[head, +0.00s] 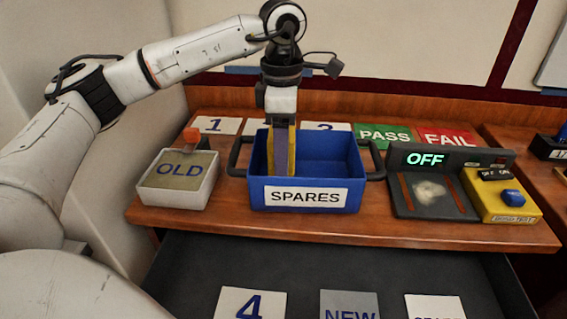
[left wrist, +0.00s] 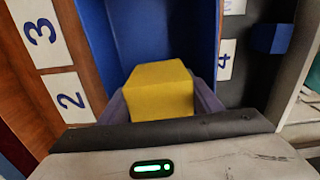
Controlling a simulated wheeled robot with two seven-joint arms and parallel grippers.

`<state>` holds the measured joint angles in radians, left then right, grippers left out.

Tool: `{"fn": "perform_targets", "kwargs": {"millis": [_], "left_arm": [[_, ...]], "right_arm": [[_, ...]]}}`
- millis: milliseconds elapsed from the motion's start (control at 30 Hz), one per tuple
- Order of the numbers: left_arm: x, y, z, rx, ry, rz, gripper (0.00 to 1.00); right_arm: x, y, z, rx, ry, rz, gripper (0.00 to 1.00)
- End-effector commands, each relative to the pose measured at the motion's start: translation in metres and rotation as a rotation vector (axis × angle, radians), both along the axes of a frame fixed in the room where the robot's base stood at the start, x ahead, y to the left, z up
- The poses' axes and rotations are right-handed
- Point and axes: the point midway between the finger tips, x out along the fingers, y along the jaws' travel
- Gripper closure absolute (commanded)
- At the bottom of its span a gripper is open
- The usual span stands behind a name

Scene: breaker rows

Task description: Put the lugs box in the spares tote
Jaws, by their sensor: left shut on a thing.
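The blue spares tote (head: 341,171) stands on the wooden bench with its SPARES label facing me. It also shows in the left wrist view (left wrist: 138,32). My left gripper (head: 283,160) points down into the left part of the tote. It is shut on a yellow box (left wrist: 158,90), held between its two purple fingers. I take this to be the lugs box, though no label on it is readable. In the head view only a yellow edge (head: 267,160) shows beside the finger. I cannot tell whether it touches the tote's floor. My right gripper is not in view.
A tester reading OFF (head: 430,185) and a yellow switch unit (head: 500,196) stand right. PASS (head: 384,136) and FAIL (head: 447,138) cards lie behind. A dark drawer (head: 400,268) is open below.

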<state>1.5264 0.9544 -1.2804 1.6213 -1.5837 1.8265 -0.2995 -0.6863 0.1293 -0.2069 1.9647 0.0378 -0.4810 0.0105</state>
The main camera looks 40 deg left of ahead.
Motion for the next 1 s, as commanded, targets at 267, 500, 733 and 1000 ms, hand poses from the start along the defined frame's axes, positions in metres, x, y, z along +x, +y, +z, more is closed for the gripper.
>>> {"fn": "perform_targets", "kwargs": {"millis": [267, 500, 733, 1000], "left_arm": [[0.000, 0.000, -0.028, 0.000, -0.003, -0.001, 0.71], [0.000, 0.000, -0.029, 0.000, -0.003, -0.001, 0.71], [0.000, 0.000, -0.032, 0.000, -0.001, -0.002, 0.23], [0.000, 0.000, -0.031, 0.000, -0.001, -0.002, 0.23]], "right_arm": [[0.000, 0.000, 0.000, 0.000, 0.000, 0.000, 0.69], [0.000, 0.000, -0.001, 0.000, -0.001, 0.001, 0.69], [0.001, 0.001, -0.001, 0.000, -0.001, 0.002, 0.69], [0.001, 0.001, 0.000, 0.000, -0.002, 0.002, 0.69]]}}
